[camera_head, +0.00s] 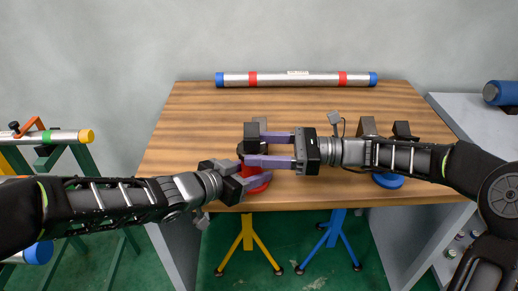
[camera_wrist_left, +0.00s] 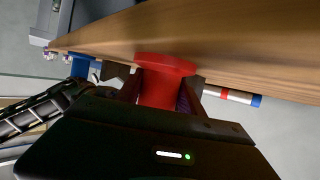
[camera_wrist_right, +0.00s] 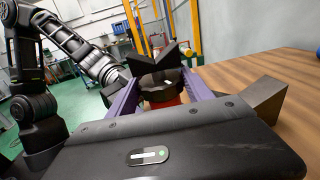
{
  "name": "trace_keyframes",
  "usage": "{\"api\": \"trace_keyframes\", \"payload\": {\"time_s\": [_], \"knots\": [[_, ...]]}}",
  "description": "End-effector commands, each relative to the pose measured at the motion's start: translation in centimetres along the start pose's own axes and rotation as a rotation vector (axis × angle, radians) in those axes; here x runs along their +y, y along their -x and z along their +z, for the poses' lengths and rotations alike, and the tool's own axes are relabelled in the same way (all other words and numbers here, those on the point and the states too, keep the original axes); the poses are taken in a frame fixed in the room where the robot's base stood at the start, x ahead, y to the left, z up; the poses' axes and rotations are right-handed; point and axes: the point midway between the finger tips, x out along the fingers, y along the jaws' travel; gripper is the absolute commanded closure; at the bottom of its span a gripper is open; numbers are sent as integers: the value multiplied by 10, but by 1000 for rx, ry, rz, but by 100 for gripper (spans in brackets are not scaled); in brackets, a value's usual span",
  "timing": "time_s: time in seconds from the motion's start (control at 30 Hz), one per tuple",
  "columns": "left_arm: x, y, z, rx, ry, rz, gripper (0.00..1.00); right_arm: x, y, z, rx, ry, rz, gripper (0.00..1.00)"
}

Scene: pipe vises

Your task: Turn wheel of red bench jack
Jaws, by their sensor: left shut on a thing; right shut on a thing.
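The red bench jack (camera_head: 257,186) stands near the front middle of the wooden table, mostly hidden behind my grippers in the head view. In the left wrist view its red disc and stem (camera_wrist_left: 158,88) sit between my left fingers. My left gripper (camera_head: 246,178) is shut on this red part, low at the table edge. In the right wrist view the jack's black V-shaped head (camera_wrist_right: 158,63) stands between the purple fingers, with red below it. My right gripper (camera_head: 254,150) comes from the right, above the left one, and is shut on the jack's upper part.
A silver pipe (camera_head: 298,79) with red bands and blue ends lies along the table's (camera_head: 200,110) back. A blue disc (camera_head: 387,181) and black blocks (camera_head: 367,127) are at the right. Yellow (camera_head: 248,240) and blue (camera_head: 340,240) stands are below. The table's left part is clear.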

Motion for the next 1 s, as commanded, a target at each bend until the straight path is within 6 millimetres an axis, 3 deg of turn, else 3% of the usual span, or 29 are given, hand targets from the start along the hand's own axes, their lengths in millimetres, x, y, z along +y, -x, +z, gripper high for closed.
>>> {"api": "trace_keyframes", "payload": {"time_s": [0.03,0.47,0.5,0.6,1.0], "knots": [[0,-1,9,-19,4,0,100,-1,-2,1,-5,4,44,81],[1,-1,9,-19,4,0,100,0,-1,1,-1,1,132,81],[1,-1,9,-19,4,0,100,0,-1,1,-1,1,132,40],[1,-1,9,-19,4,0,100,0,-1,1,-1,1,131,32],[0,-1,9,-19,4,0,100,-1,0,7,1,2,126,32]]}}
